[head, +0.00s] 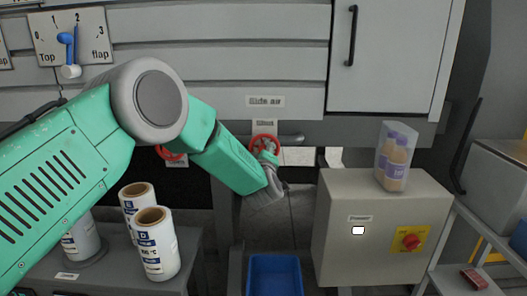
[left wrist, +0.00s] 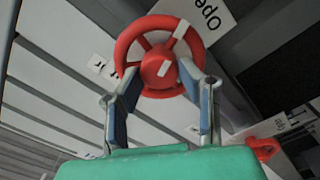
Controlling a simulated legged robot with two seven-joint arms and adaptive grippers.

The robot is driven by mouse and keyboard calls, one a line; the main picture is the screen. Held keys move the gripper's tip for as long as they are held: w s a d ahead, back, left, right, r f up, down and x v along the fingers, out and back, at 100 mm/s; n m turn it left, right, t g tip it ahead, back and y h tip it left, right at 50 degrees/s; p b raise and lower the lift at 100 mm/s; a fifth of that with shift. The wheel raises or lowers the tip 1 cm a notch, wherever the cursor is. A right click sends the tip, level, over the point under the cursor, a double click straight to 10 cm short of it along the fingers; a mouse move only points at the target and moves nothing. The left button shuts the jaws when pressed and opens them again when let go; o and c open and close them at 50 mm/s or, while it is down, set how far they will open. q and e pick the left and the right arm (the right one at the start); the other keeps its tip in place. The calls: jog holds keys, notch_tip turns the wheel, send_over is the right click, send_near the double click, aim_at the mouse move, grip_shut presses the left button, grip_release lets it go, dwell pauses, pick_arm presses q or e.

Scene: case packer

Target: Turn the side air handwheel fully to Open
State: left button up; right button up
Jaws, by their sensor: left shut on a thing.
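The side air handwheel (head: 264,138) is a red wheel under the "Side air" label (head: 265,101) in the head view, partly hidden by my left gripper. In the left wrist view the handwheel (left wrist: 158,68) has a red hub, with white marks on the hub and upper right rim. A white plate reading "Open" (left wrist: 207,20) sits behind its upper right. My left gripper (head: 268,160) is shut on the handwheel. In the left wrist view its fingers (left wrist: 163,92) stand on either side of the lower rim. My right gripper is not in view.
Another red handwheel (head: 172,154) sits to the left, partly behind my arm. A grey cabinet (head: 340,235) with a red knob (head: 411,242) and bottles (head: 395,165) on top stands at right. A blue bin (head: 274,275) is below. Labelled rolls (head: 157,250) stand at left.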

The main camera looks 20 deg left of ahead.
pick_arm(q)
jog(key=shift+s+d+f+m+p, duration=0.1)
jog(key=shift+f+m+p, duration=0.15)
jog(key=shift+m, duration=0.65)
jog(key=shift+d+f+m+p, duration=0.1)
jog(key=shift+f+m, duration=0.15)
jog(key=shift+m, duration=0.65)
jog(key=o, duration=1)
jog(key=shift+c, duration=0.2)
jog(key=shift+o, duration=0.8)
jog(key=shift+r, duration=0.15)
jog(key=shift+r, duration=0.1)
